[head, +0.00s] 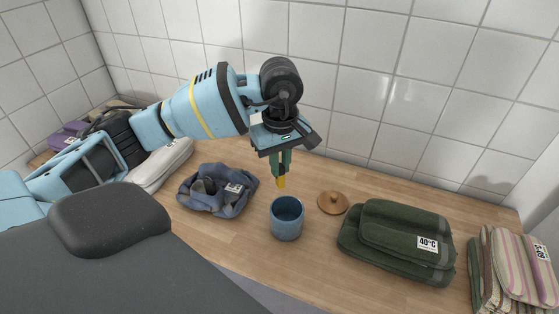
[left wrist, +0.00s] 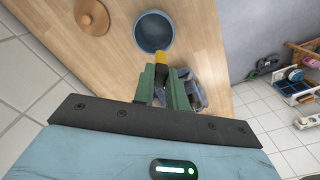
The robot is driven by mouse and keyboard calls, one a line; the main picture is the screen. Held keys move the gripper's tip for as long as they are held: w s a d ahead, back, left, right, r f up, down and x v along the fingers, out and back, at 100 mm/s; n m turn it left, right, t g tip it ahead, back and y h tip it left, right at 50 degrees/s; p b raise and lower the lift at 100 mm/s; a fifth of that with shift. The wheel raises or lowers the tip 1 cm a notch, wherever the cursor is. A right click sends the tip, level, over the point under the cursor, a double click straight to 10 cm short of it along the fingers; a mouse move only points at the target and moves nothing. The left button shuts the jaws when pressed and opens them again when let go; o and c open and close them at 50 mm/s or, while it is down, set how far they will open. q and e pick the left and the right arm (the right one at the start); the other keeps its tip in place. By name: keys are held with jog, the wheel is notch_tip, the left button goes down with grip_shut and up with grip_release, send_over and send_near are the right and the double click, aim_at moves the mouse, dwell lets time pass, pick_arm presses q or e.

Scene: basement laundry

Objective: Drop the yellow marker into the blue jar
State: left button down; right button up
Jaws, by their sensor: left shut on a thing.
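The blue jar (head: 287,220) stands upright and open on the wooden counter. It also shows in the left wrist view (left wrist: 153,33), and I see nothing inside it. My left gripper (head: 281,170) points down, above and slightly behind the jar in the head view. It is shut on the yellow marker (head: 281,182), whose yellow end sticks out below the fingers. In the left wrist view the marker (left wrist: 161,62) shows between the green fingertips (left wrist: 161,76), its end close to the jar's rim in the picture. The rest of the marker is hidden by the fingers. My right gripper is not in view.
A round wooden lid (head: 333,202) lies right of the jar. A blue-grey cloth bundle (head: 217,190) lies to its left. A dark green folded stack (head: 395,240) with a 40°C label and striped folded cloths (head: 513,265) are further right. A tiled wall (head: 365,80) stands behind.

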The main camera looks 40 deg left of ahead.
aim_at(280, 181)
pick_arm(q)
jog(key=shift+f, duration=0.65)
notch_tip(280, 181, down, 4)
jog(key=shift+r+b, duration=0.2)
jog(key=shift+b, duration=0.9)
jog(key=shift+f, duration=0.5)
jog(key=c, duration=1.3)
grip_release()
jog(key=shift+c, duration=0.2)
jog(key=shift+r, duration=0.1)
jog(key=shift+r, duration=3.9)
